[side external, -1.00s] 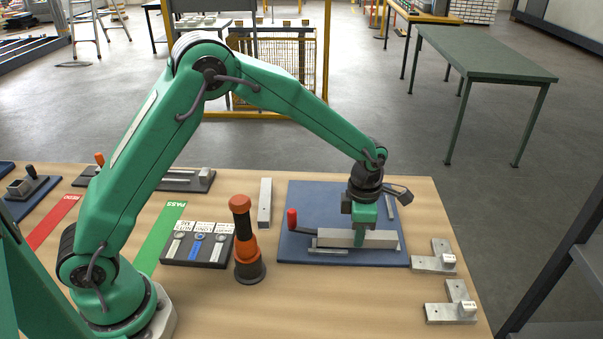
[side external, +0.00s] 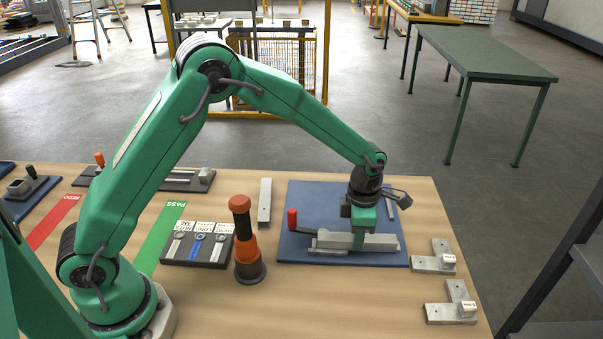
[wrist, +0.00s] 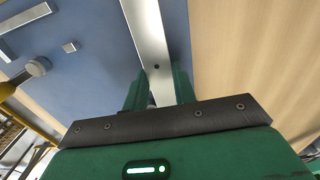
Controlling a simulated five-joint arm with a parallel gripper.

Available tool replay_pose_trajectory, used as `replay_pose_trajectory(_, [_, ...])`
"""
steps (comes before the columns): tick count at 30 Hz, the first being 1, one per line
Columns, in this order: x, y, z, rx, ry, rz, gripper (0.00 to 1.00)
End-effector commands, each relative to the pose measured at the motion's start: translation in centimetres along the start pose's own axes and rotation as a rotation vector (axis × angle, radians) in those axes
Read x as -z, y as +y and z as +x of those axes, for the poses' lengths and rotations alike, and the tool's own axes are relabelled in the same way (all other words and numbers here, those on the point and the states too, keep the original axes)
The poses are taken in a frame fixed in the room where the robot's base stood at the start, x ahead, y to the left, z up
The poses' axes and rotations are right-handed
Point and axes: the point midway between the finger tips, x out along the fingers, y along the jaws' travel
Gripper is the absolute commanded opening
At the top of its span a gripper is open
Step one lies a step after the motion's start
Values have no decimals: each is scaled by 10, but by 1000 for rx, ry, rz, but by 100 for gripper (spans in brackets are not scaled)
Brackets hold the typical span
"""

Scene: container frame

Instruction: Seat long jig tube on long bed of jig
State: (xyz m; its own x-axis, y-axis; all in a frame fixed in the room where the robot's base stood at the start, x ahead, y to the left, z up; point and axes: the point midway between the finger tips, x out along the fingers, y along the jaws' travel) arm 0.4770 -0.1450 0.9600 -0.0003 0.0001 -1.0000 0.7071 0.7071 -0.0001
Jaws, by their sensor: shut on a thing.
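A long silver square tube (side external: 385,242) lies level, low over the front of the blue jig plate (side external: 300,205). My gripper (side external: 359,240) is shut on the tube from above, near its middle. In the wrist view my gripper's green fingers (wrist: 158,90) sit on both sides of the tube (wrist: 152,45), which has a small dark hole. A metal strip (side external: 327,251), part of the jig's bed, shows just in front of and below the tube. I cannot tell whether the tube touches the bed.
An orange and black upright tool (side external: 246,240) stands left of the jig. A black tray of labelled parts (side external: 198,245) lies further left. Another grey bar (side external: 265,200) lies behind the tool. Two L-shaped metal brackets (side external: 435,257) (side external: 452,303) lie at the right.

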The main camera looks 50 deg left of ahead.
Motion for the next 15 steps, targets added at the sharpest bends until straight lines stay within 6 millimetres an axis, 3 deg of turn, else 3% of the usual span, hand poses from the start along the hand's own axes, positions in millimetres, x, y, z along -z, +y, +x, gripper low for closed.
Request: replay_pose_trajectory(15, [0,0,5,0,-1,0,2])
